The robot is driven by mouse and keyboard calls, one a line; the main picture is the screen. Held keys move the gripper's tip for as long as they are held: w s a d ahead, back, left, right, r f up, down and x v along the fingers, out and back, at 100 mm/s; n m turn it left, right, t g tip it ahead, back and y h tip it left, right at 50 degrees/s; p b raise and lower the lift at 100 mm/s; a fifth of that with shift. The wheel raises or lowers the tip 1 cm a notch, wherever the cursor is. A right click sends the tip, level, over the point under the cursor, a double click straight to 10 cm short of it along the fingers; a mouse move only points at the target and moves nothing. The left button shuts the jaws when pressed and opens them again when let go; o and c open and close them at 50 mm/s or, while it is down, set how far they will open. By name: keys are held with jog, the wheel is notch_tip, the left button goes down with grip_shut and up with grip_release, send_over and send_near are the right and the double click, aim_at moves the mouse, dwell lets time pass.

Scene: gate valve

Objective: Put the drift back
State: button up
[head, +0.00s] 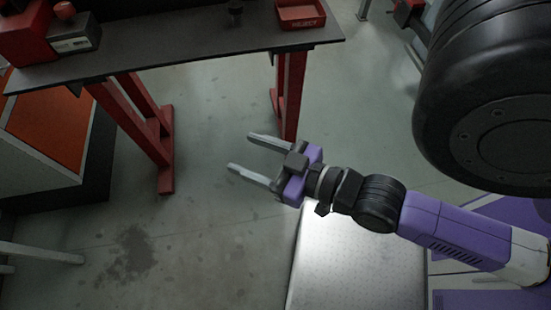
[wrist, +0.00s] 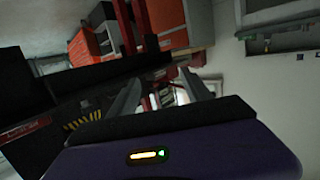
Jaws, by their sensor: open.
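I cannot make out the drift in either view. My gripper (head: 241,152) is open in the head view, its two grey fingers apart with nothing between them. It is over the floor, in front of the dark-topped bench (head: 160,40) and short of its edge. In the wrist view, the open fingers of my gripper (wrist: 162,90) point toward blurred red and dark furniture.
A red and grey device (head: 72,35) stands at the bench's left end. The bench has red legs (head: 147,130). An orange-topped cabinet (head: 48,118) stands at the left. Open floor (head: 200,240) with a dark stain lies below the gripper. The bench's middle looks mostly clear.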

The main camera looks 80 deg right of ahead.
jog(key=s+a+n+y, duration=0.3)
jog(key=s+a+y, duration=0.1)
jog(key=s+a, duration=0.2)
jog(key=shift+a+f, duration=0.45)
jog(key=shift+a, duration=0.05)
jog(key=shift+s, duration=0.1)
dwell(0.5)
